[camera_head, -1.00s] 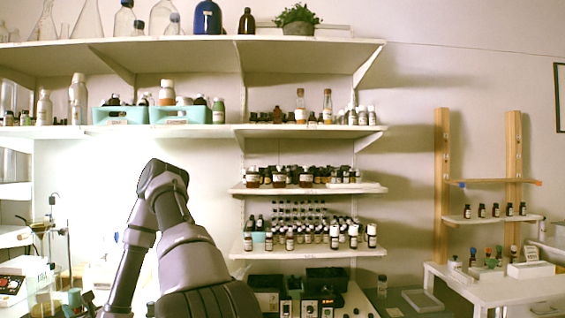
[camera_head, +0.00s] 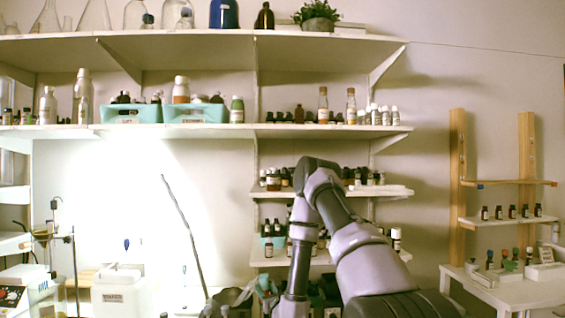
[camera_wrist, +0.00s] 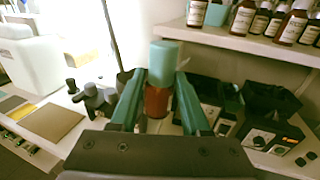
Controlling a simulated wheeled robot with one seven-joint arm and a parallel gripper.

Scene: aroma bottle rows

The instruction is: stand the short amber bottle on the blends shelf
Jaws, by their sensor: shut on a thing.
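The short amber bottle (camera_wrist: 157,101) has a teal cap (camera_wrist: 163,62) and is held upright between the two green fingers of my gripper (camera_wrist: 158,108) in the wrist view. In the head view my arm hangs down in front of the middle shelves, and the bottle cannot be made out there. The middle unit has a lower shelf (camera_head: 262,263) and one above it (camera_head: 388,192), both holding rows of dark bottles. I cannot read which shelf is the blends shelf.
In the wrist view a shelf edge (camera_wrist: 255,44) with labelled brown bottles (camera_wrist: 243,17) is at upper right. Black boxes (camera_wrist: 262,132) stand beneath it. A thin dark rod (camera_head: 183,226) rises left of my arm. A small rack shelf (camera_head: 508,221) holds several dark bottles at right.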

